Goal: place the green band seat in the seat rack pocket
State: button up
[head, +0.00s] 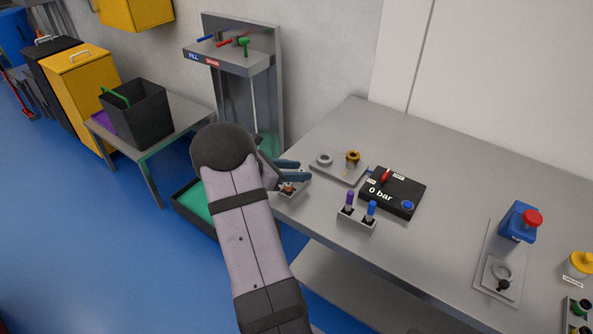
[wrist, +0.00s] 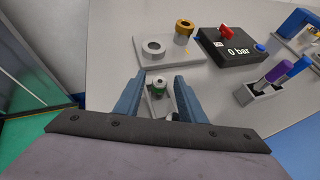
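My gripper (head: 302,171) is over the near left corner of the grey bench. In the wrist view its two blue fingers (wrist: 160,77) are spread, with gaps on both sides of what shows between them. Between them is a small pale-topped piece with a green band (wrist: 159,92), which looks like the green band seat. It is at a small grey holder (wrist: 150,106), which may be the seat rack; the fingers and gripper body hide part of it. I cannot tell how deep the piece sits or whether a finger touches it.
Beyond the fingers is a grey plate (wrist: 171,58) with a grey ring (wrist: 153,47) and a brass fitting (wrist: 184,28). Right of it are a black "0 bar" box (wrist: 232,48) and a stand with purple and blue handles (head: 356,217). The bench's middle is clear.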

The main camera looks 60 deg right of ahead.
jog(key=b+v, duration=0.1)
jog(key=v, duration=1.1)
jog(key=shift+b, duration=0.4)
jog(key=shift+r, duration=0.1)
jog(key=s+a+f+m+t+y, duration=0.1)
jog(key=s+a+f+m+y, duration=0.2)
jog(key=a, duration=0.8)
jog(key=s+a+f+m+t+y, duration=0.2)
jog(key=a+m, duration=0.4)
jog(key=a, duration=0.6)
jog(key=s+a+f+m+t+y, duration=0.1)
jog(key=s+a+f+m+y, duration=0.3)
jog(key=a, duration=0.7)
jog(key=shift+s+a+m+y, duration=0.4)
jog(key=shift+s+y, duration=0.8)
notch_tip(320, 180, up, 5)
jog(key=p, duration=0.5)
jog(key=shift+r, duration=0.1)
